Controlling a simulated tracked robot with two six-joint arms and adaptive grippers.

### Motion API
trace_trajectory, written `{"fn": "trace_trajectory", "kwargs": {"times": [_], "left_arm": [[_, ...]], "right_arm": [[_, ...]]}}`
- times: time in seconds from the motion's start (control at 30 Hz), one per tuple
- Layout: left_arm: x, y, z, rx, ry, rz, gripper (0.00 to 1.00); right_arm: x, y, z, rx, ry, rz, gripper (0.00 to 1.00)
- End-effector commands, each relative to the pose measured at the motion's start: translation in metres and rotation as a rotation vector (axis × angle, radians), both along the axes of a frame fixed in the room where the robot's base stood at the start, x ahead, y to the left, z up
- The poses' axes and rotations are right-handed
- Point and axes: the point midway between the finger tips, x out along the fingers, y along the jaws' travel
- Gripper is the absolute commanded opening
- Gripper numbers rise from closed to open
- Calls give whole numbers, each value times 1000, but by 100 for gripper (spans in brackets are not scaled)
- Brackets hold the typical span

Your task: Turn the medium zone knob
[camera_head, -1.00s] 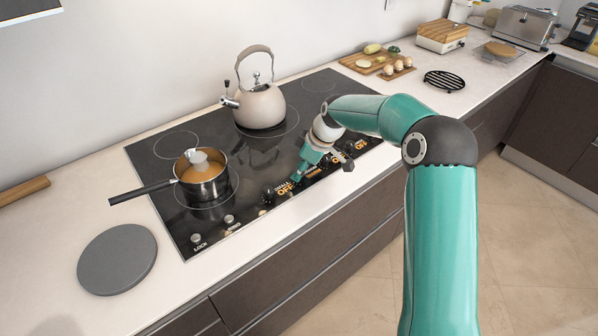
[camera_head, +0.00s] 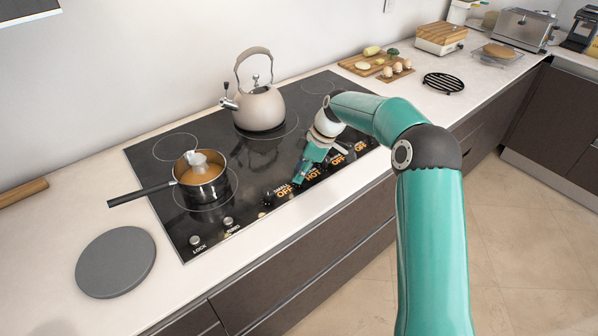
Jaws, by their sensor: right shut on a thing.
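The black glass cooktop (camera_head: 255,165) has a row of small knobs along its front edge, with orange words such as OFF, HOT and ON. My right gripper (camera_head: 297,182) comes down from the right and is shut on a knob in this row, just right of the "SMALL OFF" label. Its fingers hide that knob, and I cannot read its zone name. Another knob (camera_head: 267,198) stands free to the left by the "SMALL OFF" label. My left gripper is not in view.
A saucepan (camera_head: 200,185) with orange contents and a kettle (camera_head: 261,108) stand on the cooktop. A round grey disc (camera_head: 116,262) lies on the counter at the left. A board with food (camera_head: 376,62) lies behind right. The front counter strip is clear.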

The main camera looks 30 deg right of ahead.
Motion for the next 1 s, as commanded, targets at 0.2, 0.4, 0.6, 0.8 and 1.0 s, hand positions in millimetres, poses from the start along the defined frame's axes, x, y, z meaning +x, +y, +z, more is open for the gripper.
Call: {"fn": "trace_trajectory", "kwargs": {"times": [0.2,0.4,0.6,0.8,1.0], "left_arm": [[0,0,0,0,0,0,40],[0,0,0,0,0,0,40],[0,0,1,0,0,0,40],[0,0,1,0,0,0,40],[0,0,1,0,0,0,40]], "right_arm": [[0,-1,1,-3,-2,0,54],[0,0,0,-1,-1,-1,54],[-1,-2,5,-2,-2,-1,54],[-7,-10,31,-3,-5,-2,54],[-17,-23,68,-3,-5,-2,54]]}}
